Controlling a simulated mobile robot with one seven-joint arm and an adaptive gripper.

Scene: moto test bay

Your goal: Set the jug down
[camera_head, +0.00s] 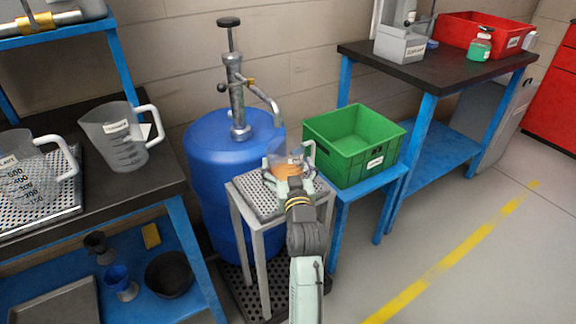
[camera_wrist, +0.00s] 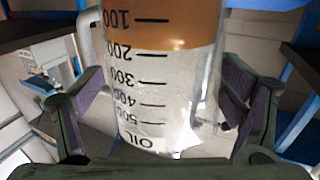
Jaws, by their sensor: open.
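A clear jug (camera_head: 287,161) with amber liquid in its lower part stands on the perforated top of a small grey stand (camera_head: 251,193), near the pump's spout. In the wrist view the jug (camera_wrist: 150,85) fills the middle, with black scale marks and an OIL label; the picture shows it upside down, liquid at the top. My gripper (camera_head: 290,181) is at the jug from the near side. In the wrist view my gripper (camera_wrist: 160,96) is open, one finger on each side of the jug, with gaps visible. The jug's base is mostly hidden by my gripper in the head view.
A blue drum (camera_head: 215,160) with a hand pump (camera_head: 236,85) stands behind the stand. A green crate (camera_head: 340,165) is close on the right. Two other jugs, one clear (camera_head: 113,140), stand on the left bench. Open floor lies at the right.

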